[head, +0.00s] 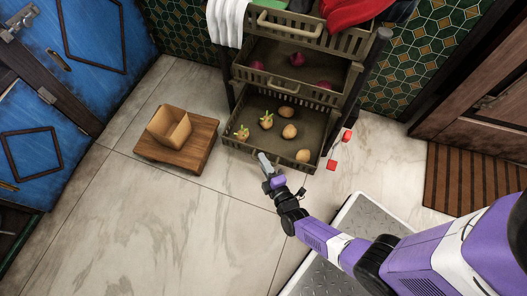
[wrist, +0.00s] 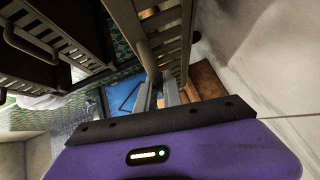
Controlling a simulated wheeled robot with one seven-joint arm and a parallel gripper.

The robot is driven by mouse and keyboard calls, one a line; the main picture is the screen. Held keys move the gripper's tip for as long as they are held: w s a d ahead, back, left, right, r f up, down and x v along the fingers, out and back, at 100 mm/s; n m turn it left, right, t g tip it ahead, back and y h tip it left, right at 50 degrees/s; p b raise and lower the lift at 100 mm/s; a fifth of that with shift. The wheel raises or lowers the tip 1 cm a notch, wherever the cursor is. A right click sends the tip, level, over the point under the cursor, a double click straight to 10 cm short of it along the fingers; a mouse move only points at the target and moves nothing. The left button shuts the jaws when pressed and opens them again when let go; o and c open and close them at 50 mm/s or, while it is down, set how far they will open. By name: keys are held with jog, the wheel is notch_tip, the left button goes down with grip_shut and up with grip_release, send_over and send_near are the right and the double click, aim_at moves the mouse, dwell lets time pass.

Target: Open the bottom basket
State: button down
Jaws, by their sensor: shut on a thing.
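The bottom basket (head: 240,146) is the lowest olive-brown slatted basket of the rack, with several potatoes and green-topped vegetables inside. Its contents are visible from above, in front of the basket over it. My gripper (head: 264,161) is at the middle of its front edge, low over the floor. In the wrist view, my gripper (wrist: 158,93) is shut on the basket's bar handle (wrist: 143,45), which runs up from between the fingers beside the slatted front. The fingers partly hide the grasped part of the handle.
The middle basket (head: 255,77) and top basket (head: 280,30) are above. Floor in front is clear.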

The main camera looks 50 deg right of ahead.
jog(key=c, duration=1.5)
grip_release()
jog(key=p+v, duration=0.2)
jog(key=v, duration=0.5)
jog(key=shift+s+a, duration=0.1)
jog(key=shift+s, duration=0.3)
